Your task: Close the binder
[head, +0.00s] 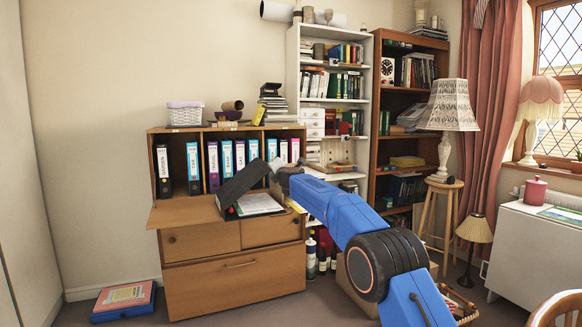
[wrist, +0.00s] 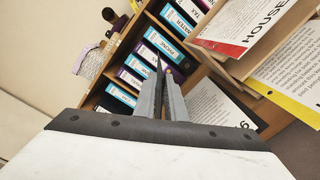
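The binder lies open on the bureau's lowered flap (head: 174,215) in the head view. Its dark cover (head: 240,184) is raised and tilted up to the right over its white pages (head: 257,203). My gripper (head: 275,168) is by the cover's upper edge; touching or apart I cannot tell. I see no clear object held. Printed sheets (wrist: 215,105) show to their right; the cover is not clearly seen there.
Upright binders (head: 193,168) stand in the bureau behind the flap. A basket (head: 185,114) and stacked books (head: 273,103) sit on top. A white bookcase (head: 293,80) stands to the right. A blue and red folder stack (head: 124,300) lies on the floor.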

